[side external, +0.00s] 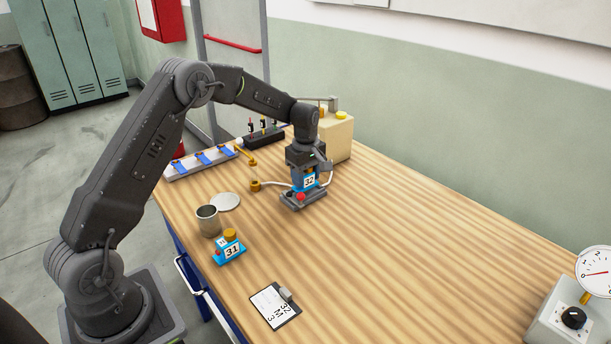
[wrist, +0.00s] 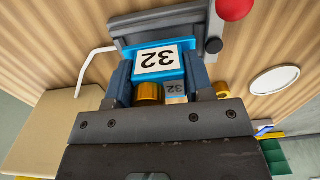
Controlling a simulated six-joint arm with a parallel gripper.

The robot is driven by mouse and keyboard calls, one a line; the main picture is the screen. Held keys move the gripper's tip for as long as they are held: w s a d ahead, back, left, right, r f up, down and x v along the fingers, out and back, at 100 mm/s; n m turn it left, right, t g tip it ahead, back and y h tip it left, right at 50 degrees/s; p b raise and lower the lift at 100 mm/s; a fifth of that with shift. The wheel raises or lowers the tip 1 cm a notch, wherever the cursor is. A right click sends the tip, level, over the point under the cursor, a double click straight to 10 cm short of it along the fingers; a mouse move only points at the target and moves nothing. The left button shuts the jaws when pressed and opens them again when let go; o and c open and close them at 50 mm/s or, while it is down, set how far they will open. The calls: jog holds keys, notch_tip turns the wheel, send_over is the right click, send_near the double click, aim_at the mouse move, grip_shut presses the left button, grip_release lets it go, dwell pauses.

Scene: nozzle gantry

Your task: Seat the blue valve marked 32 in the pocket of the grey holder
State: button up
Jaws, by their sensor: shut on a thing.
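The blue valve marked 32 (side external: 309,181) is upright between the fingers of my gripper (side external: 306,167), which is shut on it. In the wrist view, the valve (wrist: 157,61) shows its white 32 label between the two fingers of my gripper (wrist: 159,78). The grey holder (side external: 295,204) is on the table directly below the valve. In the wrist view, the holder (wrist: 140,27) lies just beyond the valve. A red ball knob (wrist: 235,8) is at its side. The pocket is hidden, and I cannot tell whether the valve is fully down in it.
A blue valve marked 31 (side external: 229,251), a metal cup (side external: 208,222) and a clipboard (side external: 275,306) are toward the front. A beige canister (side external: 339,140) stands close behind my gripper. A brass nozzle (side external: 254,186) is to the left. The table's right half is mostly clear.

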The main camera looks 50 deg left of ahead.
jog(key=shift+f, duration=0.85)
dwell(0.7)
jog(key=o, duration=1.1)
jog(key=shift+r, duration=3.5)
